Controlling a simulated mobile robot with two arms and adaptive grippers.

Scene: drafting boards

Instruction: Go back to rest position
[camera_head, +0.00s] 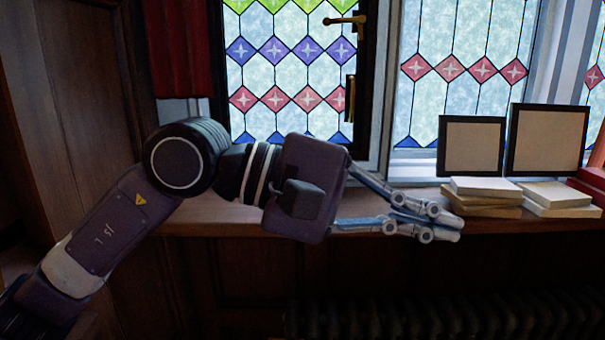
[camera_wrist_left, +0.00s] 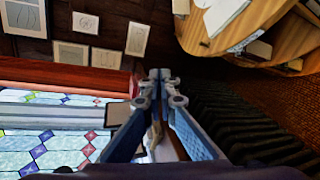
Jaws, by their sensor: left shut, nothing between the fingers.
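My left gripper (camera_head: 447,222) reaches across from the left in the head view, in front of the wooden window sill. Its fingers point right and are shut with nothing visible between them. In the left wrist view the two fingers of the left gripper (camera_wrist_left: 160,75) meet at their tips. My right gripper is in neither view.
The wooden sill (camera_head: 560,226) runs below the stained-glass window (camera_head: 290,80). Stacked pale blocks (camera_head: 487,187) and two dark-framed panels (camera_head: 471,147) stand on it near the fingertips. A dark radiator (camera_head: 450,315) is below. The left wrist view shows round wooden tables (camera_wrist_left: 235,30).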

